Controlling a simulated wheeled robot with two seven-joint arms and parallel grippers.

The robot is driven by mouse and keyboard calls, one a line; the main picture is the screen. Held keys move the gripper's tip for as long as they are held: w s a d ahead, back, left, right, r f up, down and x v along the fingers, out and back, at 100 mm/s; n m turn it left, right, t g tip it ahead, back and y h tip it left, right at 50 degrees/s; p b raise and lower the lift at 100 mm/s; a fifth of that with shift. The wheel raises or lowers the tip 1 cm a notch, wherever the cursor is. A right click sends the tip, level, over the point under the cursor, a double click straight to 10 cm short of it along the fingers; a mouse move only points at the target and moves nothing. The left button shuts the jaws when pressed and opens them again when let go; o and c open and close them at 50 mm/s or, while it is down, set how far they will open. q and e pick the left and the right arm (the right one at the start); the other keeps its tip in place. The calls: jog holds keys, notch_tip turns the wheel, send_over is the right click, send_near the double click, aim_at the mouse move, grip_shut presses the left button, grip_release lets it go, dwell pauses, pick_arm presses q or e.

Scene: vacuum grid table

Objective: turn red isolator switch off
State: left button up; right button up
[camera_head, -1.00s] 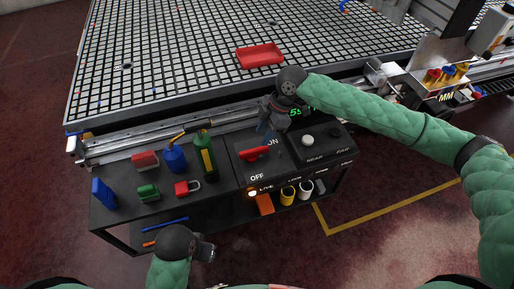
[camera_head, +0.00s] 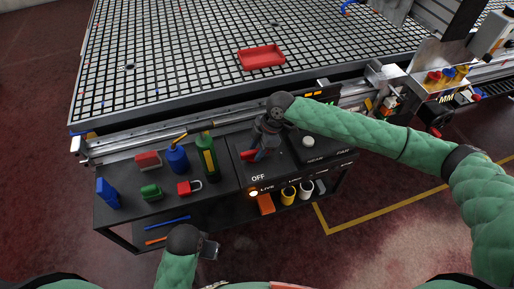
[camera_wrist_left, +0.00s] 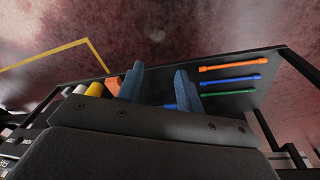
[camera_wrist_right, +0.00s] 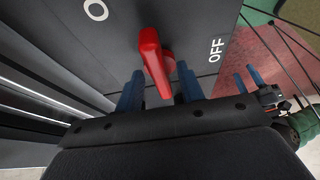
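The red isolator switch (camera_head: 249,155) is on the dark panel at the bench's right half, partly hidden by my right gripper (camera_head: 261,154) in the head view. In the right wrist view its red handle (camera_wrist_right: 153,62) lies between the two blue fingers of my right gripper (camera_wrist_right: 159,89), which stand apart with gaps showing beside it. The OFF label (camera_head: 258,177) is below the switch; the ON label is covered in the head view. My left gripper (camera_head: 210,249) is in front of the bench; its fingers are apart and empty in the left wrist view (camera_wrist_left: 157,90).
On the bench's left stand a blue block (camera_head: 107,194), a green bottle (camera_head: 207,158), a blue can (camera_head: 177,159) and a red padlock (camera_head: 189,187). A white knob (camera_head: 308,142) is right of the switch. An orange lamp (camera_head: 254,193) glows near LIVE. The grid table (camera_head: 180,60) lies behind.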

grip_shut()
